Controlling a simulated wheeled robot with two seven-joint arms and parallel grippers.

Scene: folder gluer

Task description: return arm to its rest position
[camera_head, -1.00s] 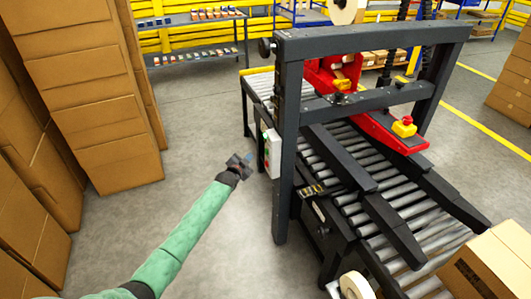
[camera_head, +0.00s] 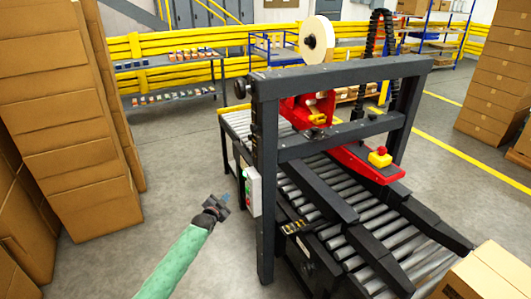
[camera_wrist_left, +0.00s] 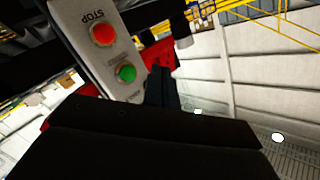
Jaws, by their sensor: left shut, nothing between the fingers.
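My left arm, in a green sleeve, reaches up from the bottom of the head view. Its dark gripper (camera_head: 221,201) is shut and empty, in the air just left of the machine's control box (camera_head: 253,191). A gap shows between them in the head view. In the left wrist view the shut fingers (camera_wrist_left: 161,88) are dark, beside the pale control box (camera_wrist_left: 122,78). The box has a red STOP button (camera_wrist_left: 103,34) and a green button (camera_wrist_left: 126,73). My right gripper is not in view.
The black-framed machine (camera_head: 266,150) with its roller conveyor (camera_head: 330,213) fills the middle and right. Tall stacks of cartons (camera_head: 70,110) stand at the left. A carton (camera_head: 490,275) sits at the lower right. Grey floor (camera_head: 180,170) is open between the stacks and the machine.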

